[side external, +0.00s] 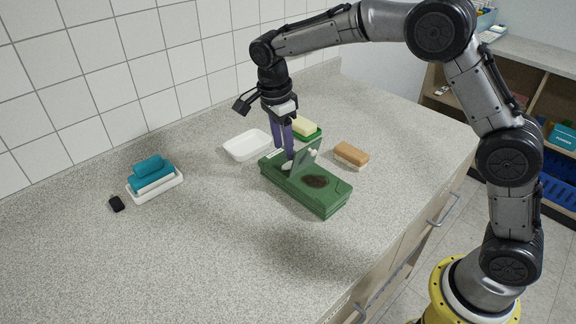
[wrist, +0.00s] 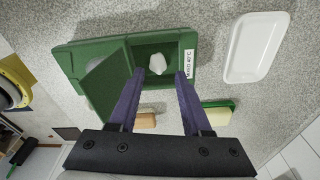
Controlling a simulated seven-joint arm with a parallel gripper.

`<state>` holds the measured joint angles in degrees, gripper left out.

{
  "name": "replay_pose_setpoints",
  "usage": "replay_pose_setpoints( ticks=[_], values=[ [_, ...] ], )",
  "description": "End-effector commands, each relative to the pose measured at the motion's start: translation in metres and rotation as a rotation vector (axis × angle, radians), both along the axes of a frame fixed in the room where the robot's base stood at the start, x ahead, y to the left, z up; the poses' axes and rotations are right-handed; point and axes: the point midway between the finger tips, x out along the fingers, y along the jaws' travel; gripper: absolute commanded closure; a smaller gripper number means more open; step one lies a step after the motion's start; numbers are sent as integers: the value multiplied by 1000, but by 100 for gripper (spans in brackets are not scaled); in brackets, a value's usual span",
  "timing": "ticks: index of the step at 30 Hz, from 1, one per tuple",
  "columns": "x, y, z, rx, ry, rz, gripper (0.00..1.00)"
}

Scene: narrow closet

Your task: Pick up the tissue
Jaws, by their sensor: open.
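A crumpled white tissue (wrist: 157,63) lies in an open compartment of the green box (wrist: 90,57) in the wrist view. The green box also stands on the counter in the side view (side external: 325,205), its hinged lid (side external: 301,160) raised beside the opening. My gripper (wrist: 160,76) is open, its two purple fingers pointing into the compartment with the tissue between and just beyond the tips. In the side view my gripper (side external: 284,155) is down at the box's back end, close by the raised lid. How deep the tips reach is hard to tell.
An empty white tray (side external: 247,146) stands behind the box. A brown-and-white sponge (side external: 351,155) lies to its right, and a yellow block on a green dish (side external: 305,127) behind. Teal sponges sit in a white dish (side external: 155,187) at left, near a small black object (side external: 116,204). The front-left counter is clear.

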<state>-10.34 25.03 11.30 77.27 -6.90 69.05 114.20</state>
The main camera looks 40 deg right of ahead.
Motion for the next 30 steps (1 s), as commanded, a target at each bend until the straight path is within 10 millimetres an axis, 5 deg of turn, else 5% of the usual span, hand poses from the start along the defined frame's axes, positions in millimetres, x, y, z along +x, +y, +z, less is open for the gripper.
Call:
replay_pose_setpoints(
  ticks=[9,18,27,30],
  values=[
    [-4,-8,-41,-1,2,0,51],
    [-4,-9,-47,0,1,0,51],
    [-4,-8,-47,0,1,0,100],
    [-4,-8,-47,0,1,0,100]
  ],
)
